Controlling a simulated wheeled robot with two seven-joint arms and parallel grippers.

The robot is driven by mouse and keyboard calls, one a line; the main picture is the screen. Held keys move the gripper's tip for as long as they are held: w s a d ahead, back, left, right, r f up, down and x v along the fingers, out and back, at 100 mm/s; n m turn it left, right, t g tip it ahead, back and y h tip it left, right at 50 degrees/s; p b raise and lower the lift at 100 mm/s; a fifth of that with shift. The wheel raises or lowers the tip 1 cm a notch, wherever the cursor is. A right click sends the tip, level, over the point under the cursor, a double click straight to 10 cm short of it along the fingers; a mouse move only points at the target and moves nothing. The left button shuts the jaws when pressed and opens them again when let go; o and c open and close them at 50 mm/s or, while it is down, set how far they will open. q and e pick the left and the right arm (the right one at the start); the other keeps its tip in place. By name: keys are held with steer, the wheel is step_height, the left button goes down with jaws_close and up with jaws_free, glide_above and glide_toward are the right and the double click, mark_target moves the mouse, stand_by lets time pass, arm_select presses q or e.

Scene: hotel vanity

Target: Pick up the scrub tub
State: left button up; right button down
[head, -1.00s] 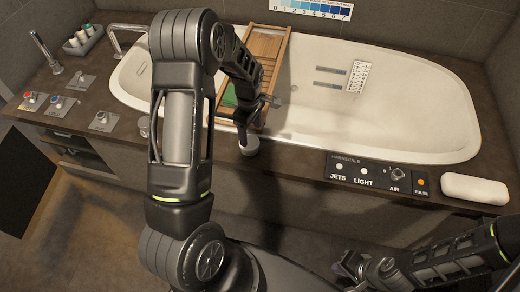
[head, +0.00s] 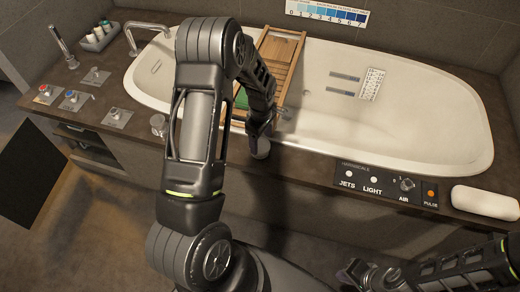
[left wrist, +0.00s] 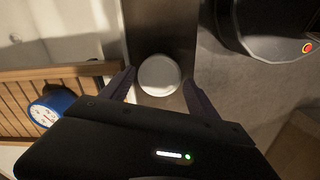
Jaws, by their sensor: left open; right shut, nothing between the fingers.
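The scrub tub (head: 262,149) is a small pale round tub on the dark front ledge of the bath, below the wooden bath tray. My left gripper (head: 262,130) is right over it and hides part of it in the head view. In the left wrist view the tub's round white lid (left wrist: 159,74) shows between the two open fingertips (left wrist: 160,90), with a gap on each side. I cannot tell how far the fingers reach down beside it. My right gripper (head: 355,272) is shut and empty at the lower right, away from the ledge.
The wooden tray (head: 283,47) spans the bath (head: 420,125), with a green item (head: 241,98) on it. A blue-rimmed dial (left wrist: 50,108) is near my left gripper. A control panel (head: 376,185) and white pillow (head: 486,201) are right; taps and knobs (head: 75,100) are left.

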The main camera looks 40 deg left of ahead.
mark_target(261, 146)
arm_select(q)
step_height(261, 146, down, 5)
steer(key=shift+r, duration=0.15)
steer(key=shift+c, duration=0.5)
steer(key=c, duration=1)
steer(key=shift+r, duration=0.15)
step_height(261, 146, up, 10)
steer(key=shift+f, duration=0.1)
stand_by(0.3)
